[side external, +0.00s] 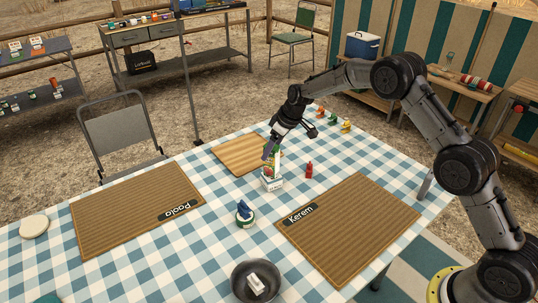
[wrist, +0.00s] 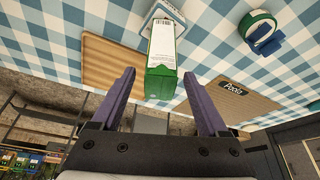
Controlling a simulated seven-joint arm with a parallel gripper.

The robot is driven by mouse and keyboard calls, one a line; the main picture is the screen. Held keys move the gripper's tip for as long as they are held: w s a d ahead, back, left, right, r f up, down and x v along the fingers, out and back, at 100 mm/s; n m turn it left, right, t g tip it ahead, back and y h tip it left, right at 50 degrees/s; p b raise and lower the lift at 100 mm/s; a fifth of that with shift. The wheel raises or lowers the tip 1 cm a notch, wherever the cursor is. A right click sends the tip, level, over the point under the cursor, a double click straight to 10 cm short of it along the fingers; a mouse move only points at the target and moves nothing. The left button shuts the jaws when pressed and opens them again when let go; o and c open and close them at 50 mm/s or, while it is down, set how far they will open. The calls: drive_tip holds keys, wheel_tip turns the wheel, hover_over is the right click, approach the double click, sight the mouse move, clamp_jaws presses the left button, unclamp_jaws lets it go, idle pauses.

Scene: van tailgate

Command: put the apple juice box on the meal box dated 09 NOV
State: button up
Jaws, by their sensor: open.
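A green and white carton (side external: 277,160), which looks like the juice box, stands upright at a small white box (side external: 272,183) with green marks and appears to rest on it. In the wrist view the carton (wrist: 162,52) shows a barcode and a green end. The white box (wrist: 168,10) is partly hidden behind it. My gripper (wrist: 159,75) is open, with a finger on each side of the carton's green end and visible gaps. In the side view my gripper (side external: 271,149) is at the carton's top. No date is legible on any box.
A blue item on a round green-and-white container (side external: 245,214) stands in front. A dark pan (side external: 240,279) holds a white piece. A red bottle (side external: 309,170) is to the right.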

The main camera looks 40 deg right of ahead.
drive_tip(key=s+r+m, duration=0.2)
drive_tip(key=s+r, duration=2.1)
drive_tip(key=s+f+m+t+h, duration=0.1)
drive_tip(key=s+f+m, duration=0.1)
drive_tip(key=s, duration=2.2)
drive_tip(key=shift+s+d+h, duration=0.15)
drive_tip(key=shift+d+h, duration=0.25)
drive_tip(key=shift+d, duration=0.05)
